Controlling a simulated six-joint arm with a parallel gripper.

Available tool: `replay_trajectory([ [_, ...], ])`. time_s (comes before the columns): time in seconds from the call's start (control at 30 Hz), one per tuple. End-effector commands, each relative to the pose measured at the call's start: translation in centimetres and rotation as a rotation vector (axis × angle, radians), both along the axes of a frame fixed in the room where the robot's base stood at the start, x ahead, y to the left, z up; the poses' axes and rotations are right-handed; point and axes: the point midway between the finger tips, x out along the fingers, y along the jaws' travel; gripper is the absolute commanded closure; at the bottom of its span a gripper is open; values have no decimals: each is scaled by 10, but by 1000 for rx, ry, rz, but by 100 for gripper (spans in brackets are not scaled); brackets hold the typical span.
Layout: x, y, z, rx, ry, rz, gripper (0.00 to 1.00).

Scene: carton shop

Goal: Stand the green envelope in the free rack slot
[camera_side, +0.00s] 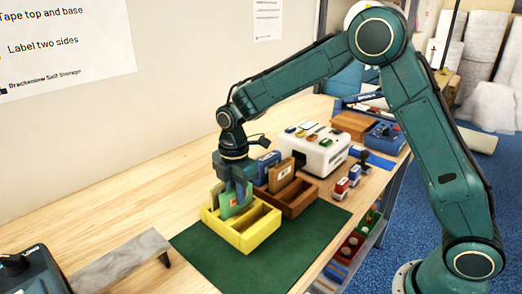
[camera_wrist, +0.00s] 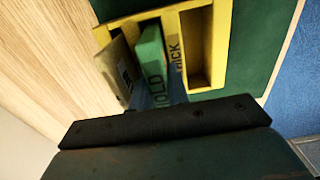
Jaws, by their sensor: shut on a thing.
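The green envelope (camera_side: 235,204) is upright, slightly tilted, at the yellow rack (camera_side: 262,235). My gripper (camera_side: 240,190) is above the rack, shut on the envelope's upper part. In the wrist view the green envelope (camera_wrist: 150,52) shows its edge and dark lettering, beside a tan envelope (camera_wrist: 118,62) standing in the yellow rack (camera_wrist: 222,45). An empty slot (camera_wrist: 195,48) shows to its right. The envelope's lower edge is hidden, so I cannot tell whether it touches the slot floor. The fingertips are partly hidden by the wrist.
A brown rack (camera_side: 298,200) with a blue and a brown envelope (camera_side: 281,175) stands directly behind the yellow rack. The green mat (camera_side: 215,262) lies under it. A white machine (camera_side: 320,152) and stamps (camera_side: 342,187) stand farther right.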

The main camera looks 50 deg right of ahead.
Motion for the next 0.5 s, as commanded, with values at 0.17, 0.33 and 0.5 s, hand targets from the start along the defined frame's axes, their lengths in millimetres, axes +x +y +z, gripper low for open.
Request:
replay_trajectory([
  [0.17, 1, 0, 5, 0, -2, 0, 100],
  [0.33, 1, 0, 12, 0, -2, 0, 100],
  [0.5, 0, 0, 19, 0, -2, 0, 100],
])
